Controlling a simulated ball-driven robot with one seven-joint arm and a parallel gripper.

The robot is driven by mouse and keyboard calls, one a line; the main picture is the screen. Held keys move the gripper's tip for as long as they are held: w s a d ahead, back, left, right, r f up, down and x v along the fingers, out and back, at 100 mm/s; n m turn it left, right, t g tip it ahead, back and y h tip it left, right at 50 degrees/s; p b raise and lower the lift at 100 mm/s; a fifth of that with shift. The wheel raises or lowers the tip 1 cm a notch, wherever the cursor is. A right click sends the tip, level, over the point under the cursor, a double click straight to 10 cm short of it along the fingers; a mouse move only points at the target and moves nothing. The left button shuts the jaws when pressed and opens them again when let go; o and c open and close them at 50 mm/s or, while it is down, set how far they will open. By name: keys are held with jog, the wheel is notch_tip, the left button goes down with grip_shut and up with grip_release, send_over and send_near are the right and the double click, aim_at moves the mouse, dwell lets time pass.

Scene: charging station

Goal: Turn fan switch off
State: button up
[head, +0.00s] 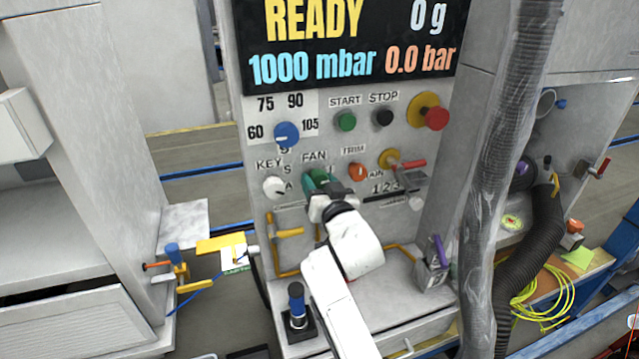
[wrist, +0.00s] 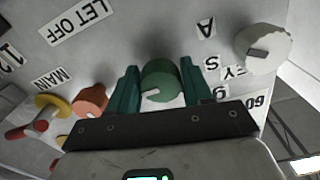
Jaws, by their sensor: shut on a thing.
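The fan switch is a round green knob (head: 319,174) below the FAN label on the grey panel. In the wrist view, which shows the panel upside down, the fan knob (wrist: 160,80) sits between two green fingers, with a pale slot mark on its face. My gripper (head: 318,185) reaches the panel from below and is shut on the fan knob; it also shows in the wrist view (wrist: 158,88). In the head view, the fingers and wrist hide part of the knob and its surroundings.
The white key knob (head: 274,187) is left of the fan knob, and the orange trim knob (head: 357,172) is right. A blue dial (head: 286,133) is above. A red-handled valve (head: 405,163) sticks out farther right. A grey hose (head: 505,150) hangs at the right.

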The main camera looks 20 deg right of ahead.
jog(key=c, duration=0.4)
jog(key=shift+n, duration=0.3)
jog(key=n, duration=0.2)
jog(key=shift+n, duration=0.3)
jog(key=n, duration=0.4)
jog(key=shift+d+n, duration=0.15)
jog(key=shift+n, duration=0.15)
jog(key=n+p, duration=0.1)
jog(key=n, duration=0.4)
jog(key=shift+r+p, duration=0.1)
jog(key=shift+p, duration=0.3)
jog(key=shift+n+p, duration=0.6)
jog(key=shift+n, duration=1.9)
